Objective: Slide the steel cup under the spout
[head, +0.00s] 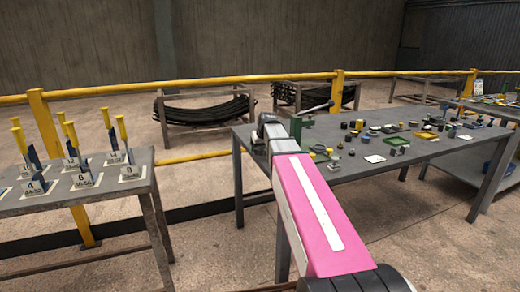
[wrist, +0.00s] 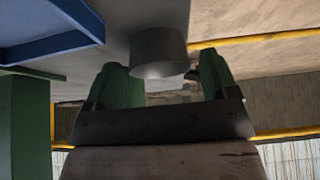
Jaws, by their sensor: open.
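The steel cup (wrist: 158,50) is a plain grey cylinder at the top middle of the wrist view. My gripper (wrist: 165,68) is open, with its green fingers on either side of the cup's near end in the picture. I cannot tell whether either finger touches it. In the head view, my pink arm reaches to the left end of the long table, and the arm hides the cup and fingers. A green stand with a dark lever (head: 298,124) rises there beside my wrist. No spout can be made out clearly.
The long grey table (head: 362,178) carries many small parts and trays right of my arm. In the wrist view, a blue frame (wrist: 50,35) and a green post (wrist: 24,125) are at the left. A side table (head: 100,196) holds yellow-handled tools. Yellow rails (head: 200,83) run behind.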

